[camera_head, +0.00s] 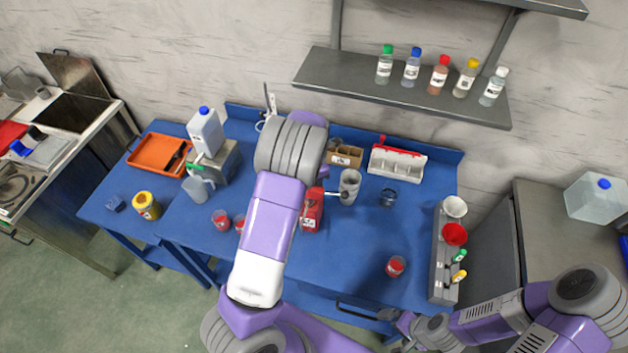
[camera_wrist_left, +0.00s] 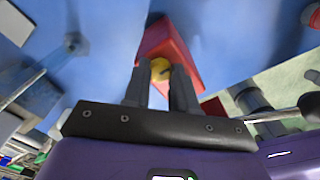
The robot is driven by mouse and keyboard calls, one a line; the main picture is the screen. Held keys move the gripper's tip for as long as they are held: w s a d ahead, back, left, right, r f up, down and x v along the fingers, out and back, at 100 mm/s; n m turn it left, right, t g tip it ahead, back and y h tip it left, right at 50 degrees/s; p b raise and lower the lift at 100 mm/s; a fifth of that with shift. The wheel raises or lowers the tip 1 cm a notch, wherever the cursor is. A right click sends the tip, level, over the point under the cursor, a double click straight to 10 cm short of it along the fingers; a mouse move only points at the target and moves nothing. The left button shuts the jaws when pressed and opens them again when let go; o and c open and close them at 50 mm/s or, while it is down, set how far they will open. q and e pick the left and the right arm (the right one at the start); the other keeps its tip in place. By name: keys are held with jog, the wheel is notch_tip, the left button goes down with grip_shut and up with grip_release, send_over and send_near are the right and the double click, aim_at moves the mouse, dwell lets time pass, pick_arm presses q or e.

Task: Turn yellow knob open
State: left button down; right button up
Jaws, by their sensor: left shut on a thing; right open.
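A yellow knob (camera_wrist_left: 160,67) shows in the left wrist view against a red block-like body (camera_wrist_left: 172,45). My left gripper (camera_wrist_left: 157,82) is shut on the knob, with one dark finger on each side of it. Whether the knob is turned cannot be told. In the head view my left arm covers the middle of the table and hides the left gripper and the knob. A red container (camera_head: 312,212) shows just right of that arm; I cannot tell if it is the same red body. My right gripper (camera_head: 393,328) is open and empty at the table's front edge.
The blue table (camera_head: 355,245) has clear room at its front middle. A grey cup (camera_head: 349,184), a dark small pot (camera_head: 388,197) and a red-topped jar (camera_head: 396,266) stand on it. A grey rack (camera_head: 438,265) stands along the right edge. A shelf (camera_head: 340,77) with several bottles hangs above.

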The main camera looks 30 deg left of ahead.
pick_arm(q)
jog(key=c, duration=0.9)
grip_release()
notch_tip(320, 180, up, 8)
jog(key=shift+f, duration=0.2)
